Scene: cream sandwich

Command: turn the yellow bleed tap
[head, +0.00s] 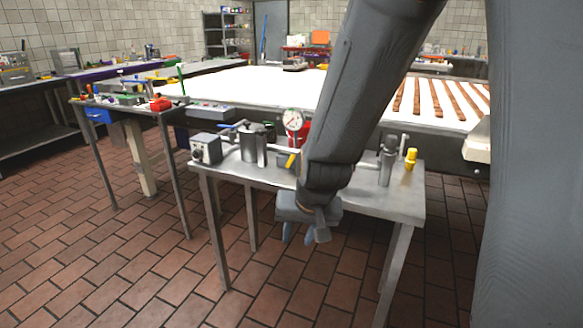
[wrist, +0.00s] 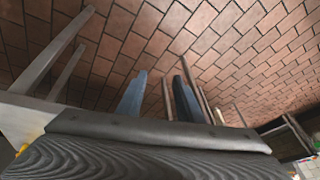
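A small yellow lever (head: 290,161) shows just below a round dial gauge (head: 293,120) on the steel table; it looks like the bleed tap, partly hidden by my arm. A second yellow piece, an upright capped part (head: 410,159), stands at the table's right end, and I cannot tell whether it belongs to the tap. My gripper (head: 298,238) hangs in front of the table's front edge, below its top, fingers down toward the floor. The wrist view shows its two blue-grey fingers (wrist: 160,98) apart with nothing between them. The gripper is clear of both yellow parts.
The steel table (head: 245,176) also carries a grey box with a knob (head: 206,148), a metal pot (head: 252,144) and a grey upright cylinder (head: 387,160). A white conveyor (head: 240,88) with brown bars runs behind. Tiled floor (head: 150,270) in front is free.

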